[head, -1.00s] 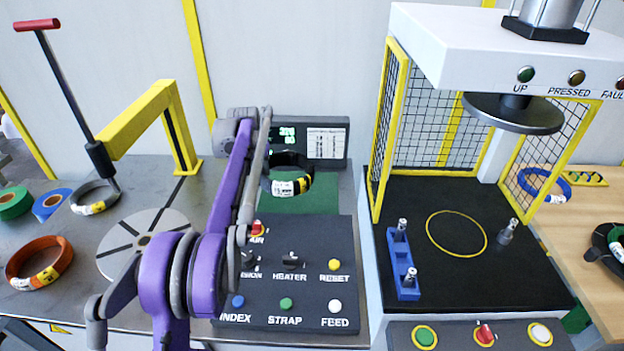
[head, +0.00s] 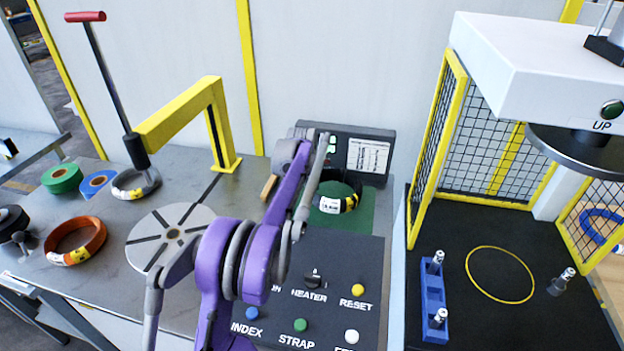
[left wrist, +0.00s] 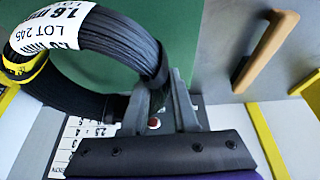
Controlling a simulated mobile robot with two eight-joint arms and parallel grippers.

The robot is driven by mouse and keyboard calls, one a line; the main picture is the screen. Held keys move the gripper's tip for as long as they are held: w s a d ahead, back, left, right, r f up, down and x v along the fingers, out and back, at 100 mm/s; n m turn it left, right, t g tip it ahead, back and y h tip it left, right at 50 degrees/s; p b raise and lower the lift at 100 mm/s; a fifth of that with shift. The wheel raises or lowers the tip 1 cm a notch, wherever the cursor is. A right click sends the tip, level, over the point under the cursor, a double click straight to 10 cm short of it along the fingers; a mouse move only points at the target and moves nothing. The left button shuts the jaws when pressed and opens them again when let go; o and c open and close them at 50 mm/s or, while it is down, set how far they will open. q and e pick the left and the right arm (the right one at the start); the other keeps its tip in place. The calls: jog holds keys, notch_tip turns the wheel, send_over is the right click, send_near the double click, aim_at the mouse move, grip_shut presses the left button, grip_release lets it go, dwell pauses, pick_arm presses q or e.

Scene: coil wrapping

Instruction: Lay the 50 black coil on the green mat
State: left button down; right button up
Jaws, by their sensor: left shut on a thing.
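The black coil (head: 353,186) has a white label and a yellow-and-black tag. It is at the green mat (head: 363,222), over its back part in the head view; whether it touches the mat I cannot tell. In the left wrist view the coil (left wrist: 105,38) fills the upper left, with the green mat (left wrist: 205,45) behind it. My left gripper (left wrist: 165,85) is shut on the coil's rim near a dark band. In the head view my purple arm hides the left gripper's fingers. My right gripper is not in view.
A button panel (head: 345,268) lies in front of the mat, and a display box (head: 372,155) stands behind it. A wooden handle (head: 268,187) is left of the mat. A slotted disc (head: 165,238), an orange coil (head: 76,241) and a caged press (head: 455,150) flank this area.

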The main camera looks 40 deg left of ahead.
pick_arm(q)
jog(key=shift+f, duration=1.7)
jog(key=c, duration=0.7)
grip_release()
jog(key=v, duration=1.2)
jog(key=shift+d, duration=0.1)
